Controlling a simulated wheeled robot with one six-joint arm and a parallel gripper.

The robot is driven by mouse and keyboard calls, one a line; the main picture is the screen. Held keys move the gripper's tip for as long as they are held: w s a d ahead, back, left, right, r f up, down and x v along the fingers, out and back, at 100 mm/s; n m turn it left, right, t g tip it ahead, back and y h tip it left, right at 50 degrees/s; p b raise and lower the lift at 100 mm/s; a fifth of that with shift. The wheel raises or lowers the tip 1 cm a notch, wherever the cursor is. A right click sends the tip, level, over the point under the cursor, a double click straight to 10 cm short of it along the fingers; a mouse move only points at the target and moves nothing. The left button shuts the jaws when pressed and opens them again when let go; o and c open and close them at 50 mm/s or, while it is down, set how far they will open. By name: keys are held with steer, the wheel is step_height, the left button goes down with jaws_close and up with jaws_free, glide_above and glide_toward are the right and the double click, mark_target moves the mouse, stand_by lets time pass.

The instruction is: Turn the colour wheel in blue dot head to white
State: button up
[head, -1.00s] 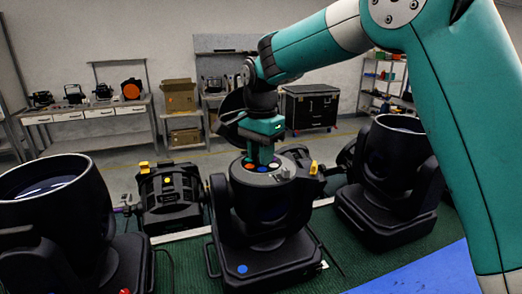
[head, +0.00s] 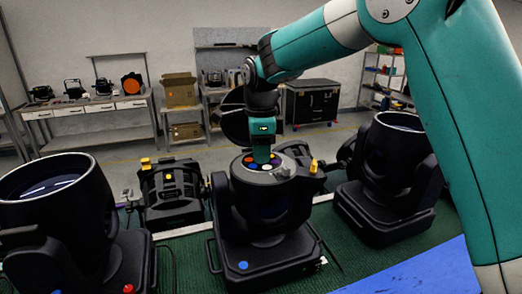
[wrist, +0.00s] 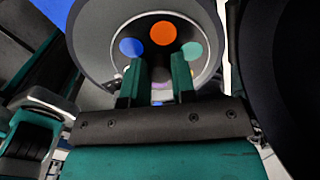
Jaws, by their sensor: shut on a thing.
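The blue dot head (head: 262,205) stands upright in the middle of the head view, with a blue dot (head: 243,265) on the front of its base. The colour wheel (head: 266,167) lies in its open top, with several coloured discs around it. In the wrist view the wheel shows an orange disc (wrist: 163,33), a blue disc (wrist: 132,48) and a teal disc (wrist: 192,50); paler discs are partly hidden by the fingers. My gripper (head: 262,158) points down into the head's top and is shut on the wheel's middle; its fingers (wrist: 156,84) hide the exact grip.
Similar black heads stand close on the left (head: 55,215) and right (head: 390,170). A yellow clip (head: 314,166) sticks up at the head's right rim. A smaller black fixture (head: 172,192) stands behind left. The blue mat (head: 420,270) at front right is mostly clear.

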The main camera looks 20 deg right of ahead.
stand_by(0.4)
steer(key=o, duration=0.9)
step_height(320, 180, up, 18)
steer(key=shift+f+b, duration=0.25)
steer(key=shift+b, duration=0.4)
steer(key=shift+f, duration=0.1)
